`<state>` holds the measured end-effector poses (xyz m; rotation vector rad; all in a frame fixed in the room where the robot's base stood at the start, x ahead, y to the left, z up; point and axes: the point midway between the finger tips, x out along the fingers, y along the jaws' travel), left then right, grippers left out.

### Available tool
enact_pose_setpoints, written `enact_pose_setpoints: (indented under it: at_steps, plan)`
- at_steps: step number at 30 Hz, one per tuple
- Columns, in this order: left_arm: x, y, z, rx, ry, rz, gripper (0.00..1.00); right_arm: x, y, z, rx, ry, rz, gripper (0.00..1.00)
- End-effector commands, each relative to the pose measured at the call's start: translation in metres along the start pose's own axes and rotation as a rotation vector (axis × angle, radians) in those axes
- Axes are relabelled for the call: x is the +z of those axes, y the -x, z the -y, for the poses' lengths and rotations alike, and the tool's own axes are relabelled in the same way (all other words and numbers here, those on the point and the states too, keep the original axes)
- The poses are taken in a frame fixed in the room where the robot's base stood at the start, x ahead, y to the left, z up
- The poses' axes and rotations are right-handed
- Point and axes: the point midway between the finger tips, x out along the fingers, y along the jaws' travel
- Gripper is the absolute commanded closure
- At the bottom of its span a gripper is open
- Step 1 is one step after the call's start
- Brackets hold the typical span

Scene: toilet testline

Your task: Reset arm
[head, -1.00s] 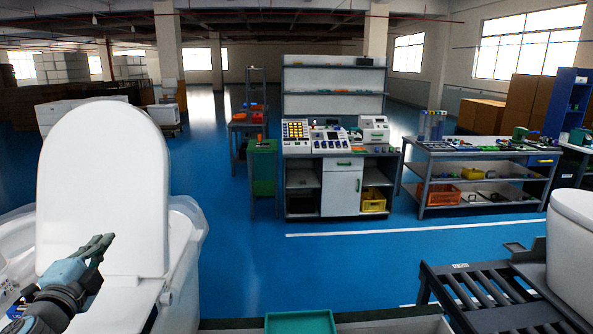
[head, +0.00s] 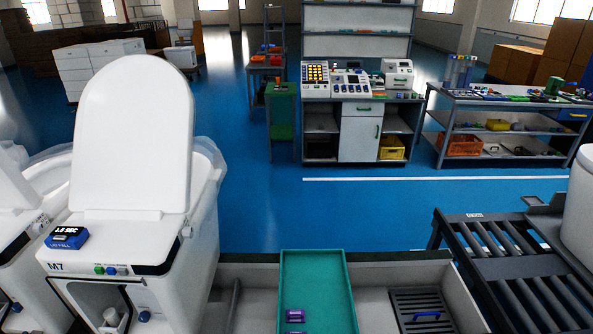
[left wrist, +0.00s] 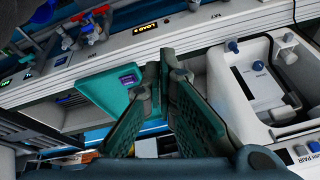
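My left gripper is out of the head view. My right gripper is in neither view.
A teal tray (head: 315,275) holding purple parts (head: 295,316) lies bottom centre. A dark roller rack (head: 500,260) stands at right.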

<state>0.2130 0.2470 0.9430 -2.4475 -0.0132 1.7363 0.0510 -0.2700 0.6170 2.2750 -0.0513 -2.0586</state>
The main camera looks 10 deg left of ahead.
Motion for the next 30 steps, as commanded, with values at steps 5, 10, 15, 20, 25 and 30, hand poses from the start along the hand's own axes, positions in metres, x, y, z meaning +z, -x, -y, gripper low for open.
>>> enact_pose_setpoints:
  at_steps: [5,10,15,20,25,30]
  plan:
    - [0.025,-0.077,-0.009,0.018,0.025,0.064,1.0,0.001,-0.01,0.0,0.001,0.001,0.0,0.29]
    - [0.066,-0.165,-0.013,0.018,0.034,0.106,1.0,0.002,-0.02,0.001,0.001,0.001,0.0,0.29]
    - [0.148,-0.252,-0.021,0.022,0.046,0.168,1.0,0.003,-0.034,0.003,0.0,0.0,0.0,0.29]
    - [0.239,-0.294,-0.032,0.028,0.056,0.22,1.0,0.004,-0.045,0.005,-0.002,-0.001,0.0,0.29]
    - [0.274,-0.297,-0.036,0.03,0.059,0.236,1.0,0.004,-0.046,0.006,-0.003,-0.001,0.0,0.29]
    - [0.275,-0.295,-0.036,0.03,0.059,0.236,1.0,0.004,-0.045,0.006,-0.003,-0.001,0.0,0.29]
